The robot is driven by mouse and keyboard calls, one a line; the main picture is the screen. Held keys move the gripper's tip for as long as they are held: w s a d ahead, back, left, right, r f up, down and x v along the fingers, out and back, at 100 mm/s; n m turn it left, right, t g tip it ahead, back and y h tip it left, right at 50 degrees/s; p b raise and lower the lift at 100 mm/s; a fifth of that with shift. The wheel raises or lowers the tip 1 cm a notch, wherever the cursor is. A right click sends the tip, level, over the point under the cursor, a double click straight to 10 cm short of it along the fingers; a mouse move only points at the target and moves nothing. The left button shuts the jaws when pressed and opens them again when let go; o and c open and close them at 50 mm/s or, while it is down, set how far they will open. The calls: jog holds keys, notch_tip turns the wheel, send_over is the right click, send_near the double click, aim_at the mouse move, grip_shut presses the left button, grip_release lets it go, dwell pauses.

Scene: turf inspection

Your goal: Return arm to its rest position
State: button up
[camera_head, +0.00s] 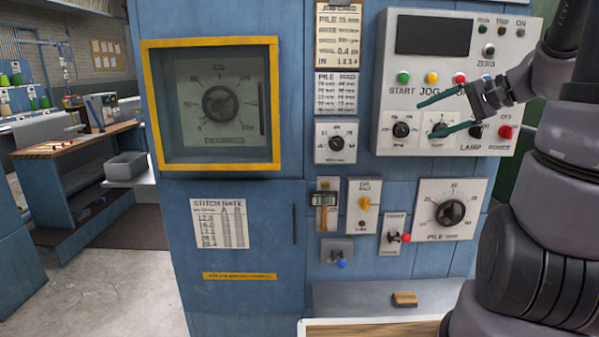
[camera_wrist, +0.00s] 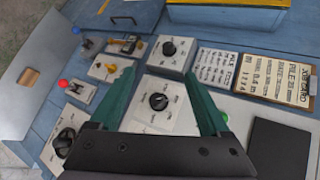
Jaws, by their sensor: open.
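My gripper (camera_head: 426,118) is in front of the light grey control box (camera_head: 490,145) at the upper right of the head view. Its two teal fingers are apart with nothing between them. In the wrist view my gripper (camera_wrist: 160,82) is also open, and a black knob (camera_wrist: 158,101) on a white plate shows between and beyond the fingers. I cannot tell whether a finger touches the box. In the head view the arm comes in from the right edge and hides part of the box's right side and some of its buttons.
A blue cabinet fills the middle, with a yellow-framed window (camera_head: 150,110). Below the box are a pile dial (camera_head: 449,212), a red-tipped lever (camera_head: 394,238) and a blue-tipped lever (camera_head: 341,262). A wooden block (camera_head: 404,299) lies on the grey ledge. Open floor (camera_head: 110,290) shows at left.

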jog(key=s+a+r+n+h, duration=0.1)
jog(key=s+a+n+h, duration=0.1)
jog(key=s, duration=0.5)
jog(key=s+a+r+n+h, duration=0.2)
jog(key=s+a+h, duration=0.3)
jog(key=s, duration=0.1)
jog(key=shift+s+r+n+g, duration=0.2)
jog(key=shift+s+n+g, duration=0.1)
jog(key=shift+s+n, duration=0.1)
jog(key=shift+c, duration=0.3)
